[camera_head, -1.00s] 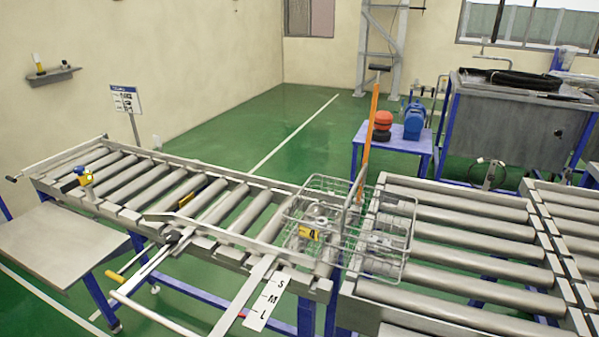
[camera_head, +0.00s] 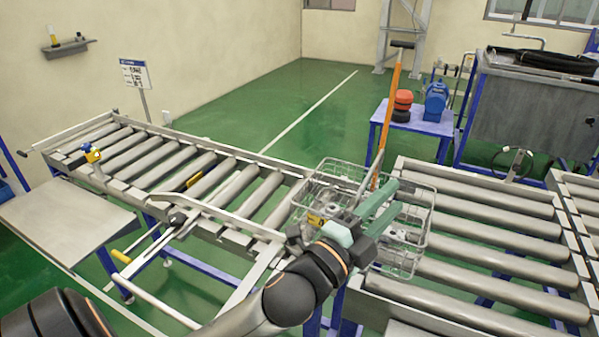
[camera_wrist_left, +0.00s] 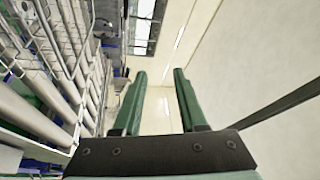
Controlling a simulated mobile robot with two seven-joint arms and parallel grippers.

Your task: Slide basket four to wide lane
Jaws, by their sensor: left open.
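The wire basket (camera_head: 322,182) with a yellow number tag (camera_head: 316,221) sits at the right end of the left roller conveyor (camera_head: 165,165). It bridges onto the right roller conveyor (camera_head: 480,225). Its wires also show at the left of the left wrist view (camera_wrist_left: 48,38). My left gripper (camera_head: 394,200) is open, with green fingers over the basket in the head view. In the left wrist view its fingers (camera_wrist_left: 159,78) have nothing between them. Whether it touches the basket I cannot tell. My left arm hides part of the basket's front. Which lane is wide I cannot tell.
An orange lever with a black top (camera_head: 392,95) rises beside the basket. A guide rail (camera_head: 215,215) crosses the left conveyor. A yellow-and-blue device (camera_head: 91,154) stands at its far-left edge. A blue table (camera_head: 410,122) stands behind. The right conveyor's rollers are clear.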

